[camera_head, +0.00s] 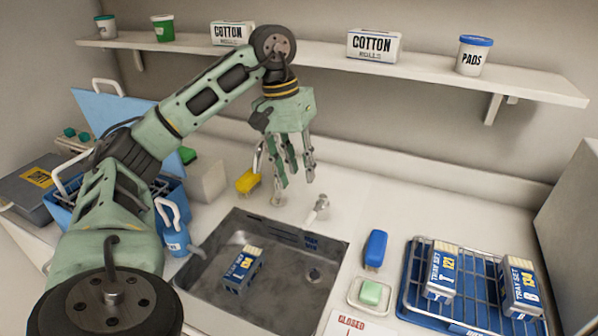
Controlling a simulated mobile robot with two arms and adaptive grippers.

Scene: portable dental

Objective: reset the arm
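My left arm (205,95) comes in from the lower left and arches up over the counter, with its wrist near shelf height. My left gripper (295,183) hangs with its fingers pointing down behind the sink. Its fingers are spread apart, and nothing shows between them. My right arm and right gripper are not in view.
Below is the sink (205,284) holding a tray set (242,268). A faucet and yellow item (248,181) stand close beside the gripper. The blue rack (432,318) holds two tray sets at right. The shelf (420,68) runs behind the arm. A blue bin (60,207) is at left.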

